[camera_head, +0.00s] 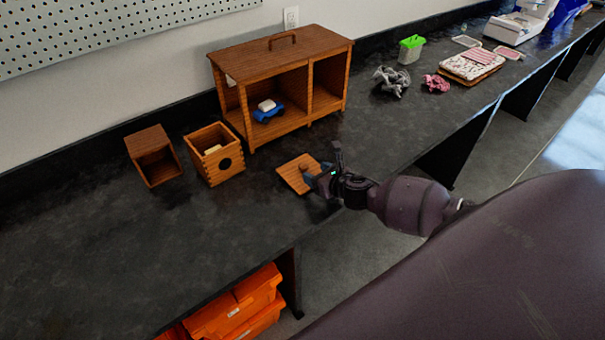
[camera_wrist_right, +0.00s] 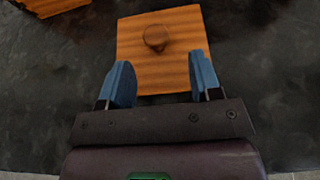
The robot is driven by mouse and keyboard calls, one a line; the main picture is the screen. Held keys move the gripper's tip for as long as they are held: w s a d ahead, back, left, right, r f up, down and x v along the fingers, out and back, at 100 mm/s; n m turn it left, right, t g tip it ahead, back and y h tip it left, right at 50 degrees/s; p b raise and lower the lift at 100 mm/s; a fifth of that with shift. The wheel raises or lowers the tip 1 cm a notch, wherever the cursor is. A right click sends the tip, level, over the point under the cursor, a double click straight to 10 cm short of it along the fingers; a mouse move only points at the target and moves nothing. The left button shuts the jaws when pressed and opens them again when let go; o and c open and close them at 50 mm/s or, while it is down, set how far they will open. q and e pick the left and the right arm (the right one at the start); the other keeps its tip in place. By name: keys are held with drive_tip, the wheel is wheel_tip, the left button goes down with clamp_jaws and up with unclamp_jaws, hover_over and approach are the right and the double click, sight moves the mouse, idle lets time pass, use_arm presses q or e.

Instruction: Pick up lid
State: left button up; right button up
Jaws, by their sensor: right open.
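The lid (camera_head: 296,173) is a flat square wooden panel with a small round knob. It lies on the dark counter near the front edge. In the right wrist view the lid (camera_wrist_right: 180,75) is just ahead of my right gripper (camera_wrist_right: 160,80), and its knob (camera_wrist_right: 156,37) sits beyond the blue fingertips. My right gripper (camera_head: 322,174) is open and empty, with its fingers spread over the near part of the lid. I cannot tell the exact height of the fingers above it. My left gripper is in neither view.
A large wooden cabinet (camera_head: 283,42) with a blue item (camera_head: 268,115) inside stands behind. Crumpled cloths (camera_head: 391,82) lie farther right. The front left counter is clear.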

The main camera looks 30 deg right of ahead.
sight(304, 166)
drive_tip(key=w, duration=0.4)
drive_tip(key=shift+w+a+f, duration=0.3)
drive_tip(key=shift+a+f, duration=0.05)
drive_tip(key=shift+a, duration=0.05)
drive_tip(key=shift+w+f, duration=0.15)
drive_tip(key=shift+w, duration=0.2)
drive_tip(key=c, duration=1)
